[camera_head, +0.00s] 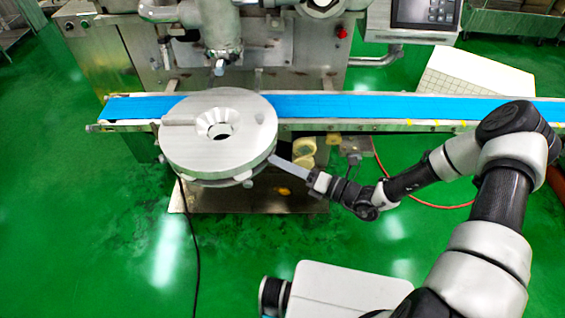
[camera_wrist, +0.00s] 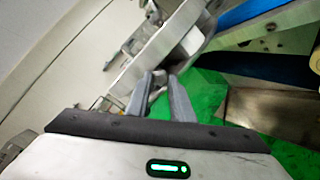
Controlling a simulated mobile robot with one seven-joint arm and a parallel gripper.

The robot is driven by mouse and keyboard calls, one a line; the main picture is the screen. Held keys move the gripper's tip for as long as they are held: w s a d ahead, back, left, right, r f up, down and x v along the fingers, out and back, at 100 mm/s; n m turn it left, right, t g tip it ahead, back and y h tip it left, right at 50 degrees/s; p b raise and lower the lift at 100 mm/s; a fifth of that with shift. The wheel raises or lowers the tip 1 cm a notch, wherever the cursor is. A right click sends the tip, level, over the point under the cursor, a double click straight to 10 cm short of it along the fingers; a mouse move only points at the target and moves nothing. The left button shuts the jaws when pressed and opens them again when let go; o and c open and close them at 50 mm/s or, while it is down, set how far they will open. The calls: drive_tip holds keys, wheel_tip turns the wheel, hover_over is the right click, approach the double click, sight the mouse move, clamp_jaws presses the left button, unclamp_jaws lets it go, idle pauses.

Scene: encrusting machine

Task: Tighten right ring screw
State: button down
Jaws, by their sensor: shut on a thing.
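A round grey metal ring (camera_head: 236,163) with a funnel-shaped centre hole sits over the blue conveyor belt. It also shows in the wrist view (camera_wrist: 150,52), tilted, at the upper middle. My gripper (camera_head: 273,159) reaches in from the right to the ring's right-hand edge. In the wrist view my gripper (camera_wrist: 159,78) has its two grey fingers pointing at the ring's side, with a small light metal piece, seemingly the right ring screw (camera_wrist: 157,90), between them. The fingers are shut on it. The screw is hidden by the fingers in the head view, and its seating cannot be made out.
The blue belt (camera_head: 350,107) runs across behind the ring. A metal nozzle (camera_head: 220,62) hangs above the ring. A control panel (camera_head: 425,14) stands at the top right. A black cable (camera_head: 190,235) hangs at the left. The green floor in front is largely clear.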

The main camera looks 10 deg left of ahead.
drive_tip(key=c, duration=1.5)
unclamp_jaws()
drive_tip(key=shift+c, duration=0.2)
drive_tip(key=v, duration=1.7)
drive_tip(key=shift+d+b, duration=0.25)
drive_tip(key=shift+b, duration=0.2)
drive_tip(key=shift+s+r, duration=0.1)
drive_tip(key=shift+r, duration=0.1)
